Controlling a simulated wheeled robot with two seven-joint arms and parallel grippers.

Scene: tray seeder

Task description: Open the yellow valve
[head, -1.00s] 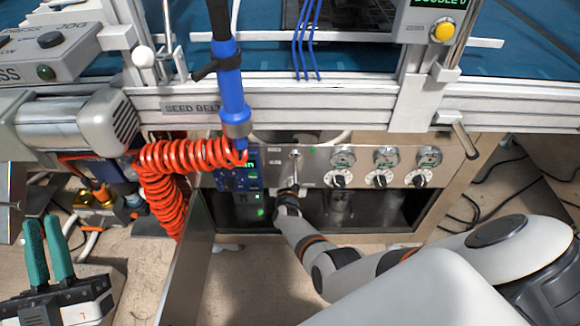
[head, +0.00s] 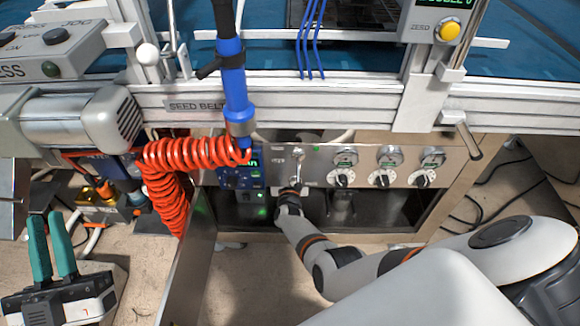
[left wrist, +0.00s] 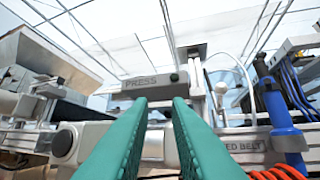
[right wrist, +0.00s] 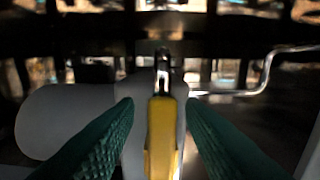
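A yellow lever, the valve handle (right wrist: 162,140), shows in the right wrist view, running up from the bottom edge to a metal end. The fingers of my right gripper (right wrist: 161,112) stand on both sides of it, open, with gaps visible beside the lever. In the head view my right arm reaches into the cabinet below the front panel; its fingers and the yellow lever are hidden there. My left gripper (head: 50,246) is at the lower left in the head view. Its green fingers are apart and empty, also in the left wrist view (left wrist: 158,108).
The steel panel (head: 318,165) with several dials is above my right wrist. An open cabinet door (head: 190,262) stands left of my right arm. A coiled red hose (head: 168,190) hangs nearby. A bent metal rod (right wrist: 268,75) is right of the lever.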

